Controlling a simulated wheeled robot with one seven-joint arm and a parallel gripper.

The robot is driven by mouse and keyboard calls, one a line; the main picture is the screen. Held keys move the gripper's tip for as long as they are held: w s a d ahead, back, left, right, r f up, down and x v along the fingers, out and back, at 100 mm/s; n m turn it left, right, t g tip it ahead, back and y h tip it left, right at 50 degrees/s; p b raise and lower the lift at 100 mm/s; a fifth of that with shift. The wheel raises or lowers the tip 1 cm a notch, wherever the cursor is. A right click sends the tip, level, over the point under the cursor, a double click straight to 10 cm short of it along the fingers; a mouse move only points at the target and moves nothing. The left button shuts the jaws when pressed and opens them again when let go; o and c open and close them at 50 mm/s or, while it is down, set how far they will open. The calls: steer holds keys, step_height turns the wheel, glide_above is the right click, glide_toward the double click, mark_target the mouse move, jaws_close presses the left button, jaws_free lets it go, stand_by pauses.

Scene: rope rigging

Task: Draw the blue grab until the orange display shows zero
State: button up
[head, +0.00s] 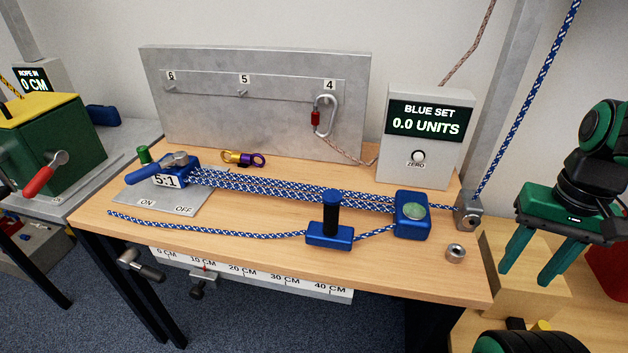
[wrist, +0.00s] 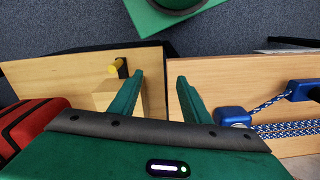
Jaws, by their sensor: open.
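The blue grab (head: 329,234), a blue block with an upright black handle, sits on a blue-and-white rope at the front of the wooden bench. A blue block in the wrist view (wrist: 303,90) appears to be this grab. The grey display box (head: 421,165) behind it reads "BLUE SET 0.0 UNITS" in pale green on black. I see no display that is clearly orange. My gripper (head: 523,277) is open and empty, right of the bench and well apart from the grab. Its two green fingers (wrist: 160,76) point down at bare surroundings.
A blue pulley block (head: 412,214) and a metal rope guide (head: 468,212) stand between my gripper and the grab. A 5:1 clamp (head: 170,172) is at left. A loose nut (head: 455,253) lies near the bench's right edge. A wooden block (head: 525,263) is below my gripper.

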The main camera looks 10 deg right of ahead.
steer(key=shift+w+f, duration=0.25)
steer(key=shift+w, duration=0.45)
stand_by(1.5)
